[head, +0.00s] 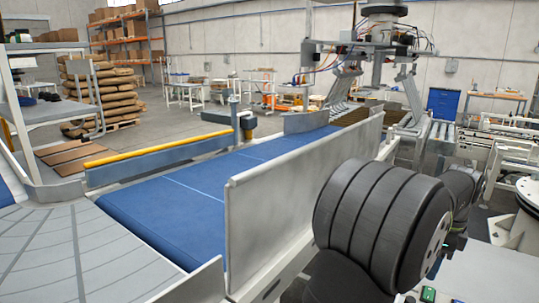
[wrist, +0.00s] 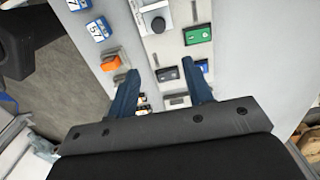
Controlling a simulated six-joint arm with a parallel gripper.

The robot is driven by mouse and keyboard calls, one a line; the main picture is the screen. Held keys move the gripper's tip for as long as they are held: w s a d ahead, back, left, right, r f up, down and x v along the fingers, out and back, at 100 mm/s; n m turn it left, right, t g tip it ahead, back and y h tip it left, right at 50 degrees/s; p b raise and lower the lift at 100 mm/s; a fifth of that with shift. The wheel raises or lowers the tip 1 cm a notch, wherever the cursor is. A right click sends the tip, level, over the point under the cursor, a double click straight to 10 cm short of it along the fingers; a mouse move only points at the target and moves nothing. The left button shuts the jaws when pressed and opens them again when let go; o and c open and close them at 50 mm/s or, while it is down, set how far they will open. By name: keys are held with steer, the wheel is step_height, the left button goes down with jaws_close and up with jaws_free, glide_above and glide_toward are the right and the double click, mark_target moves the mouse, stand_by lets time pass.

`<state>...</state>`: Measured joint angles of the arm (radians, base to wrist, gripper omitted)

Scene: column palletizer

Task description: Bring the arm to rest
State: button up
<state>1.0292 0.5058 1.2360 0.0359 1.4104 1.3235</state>
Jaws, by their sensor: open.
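My gripper (wrist: 160,68) shows in the wrist view with its two blue fingers spread apart and nothing seen between them but the panel behind. The fingers point at a light grey control panel (wrist: 228,62). The panel carries an orange switch (wrist: 112,62), a green switch (wrist: 197,34), a black knob (wrist: 158,24) and blue number displays (wrist: 98,28). I cannot tell how far the fingertips are from the panel. In the head view my dark grey arm links fill the lower right, and my gripper is not seen there.
A blue belt conveyor (head: 190,195) with a tall metal side wall (head: 290,190) runs beside my arm. A grey curved conveyor section (head: 70,250) joins it at the left. A palletizer head (head: 383,45) stands at the back. Stacked sacks (head: 105,95) stand far left.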

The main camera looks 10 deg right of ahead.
steer(key=shift+f, duration=1.7)
steer(key=shift+o, duration=0.8)
steer(key=shift+a, duration=0.1)
steer(key=o, duration=1)
steer(key=w+a+r, duration=0.1)
steer(key=r, duration=0.1)
steer(key=w+r, duration=0.1)
steer(key=r, duration=0.1)
steer(key=w+a+r, duration=0.1)
steer(key=r, duration=0.1)
steer(key=shift+a+r, duration=0.3)
steer(key=shift+r, duration=0.05)
steer(key=f, duration=0.9)
steer(key=shift+w+a+f, duration=0.15)
steer(key=shift+a+f, duration=0.05)
steer(key=shift+a, duration=0.1)
steer(key=shift+r, duration=0.1)
step_height(320, 180, up, 10)
steer(key=shift+d+f, duration=0.1)
steer(key=shift+d, duration=0.05)
